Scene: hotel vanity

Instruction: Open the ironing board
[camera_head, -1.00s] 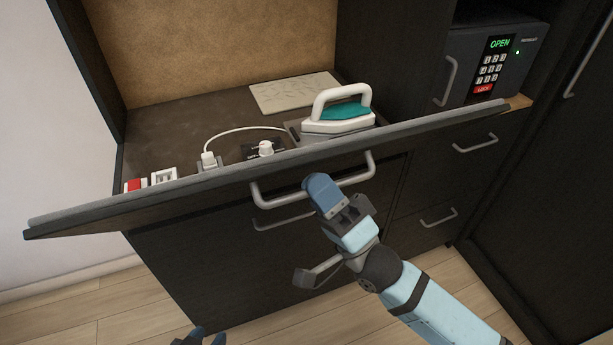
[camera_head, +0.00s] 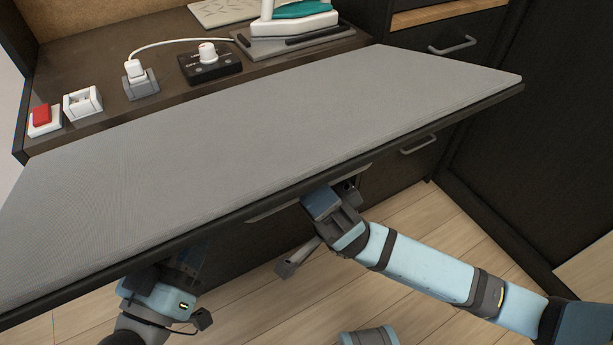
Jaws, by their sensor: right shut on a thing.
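The ironing board (camera_head: 250,165) is a grey padded panel with a dark edge. It lies nearly flat, its surface facing up, in front of the dark cabinet. Its handle (camera_head: 270,212) shows only in part below the front edge. My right gripper (camera_head: 325,200) is at the handle below the front edge, shut on it; the fingertips are partly hidden. My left gripper (camera_head: 185,265) is under the board's front left part. The board covers its fingertips, so its opening cannot be made out.
Drawers (camera_head: 445,45) are at right. Wooden floor is open in front.

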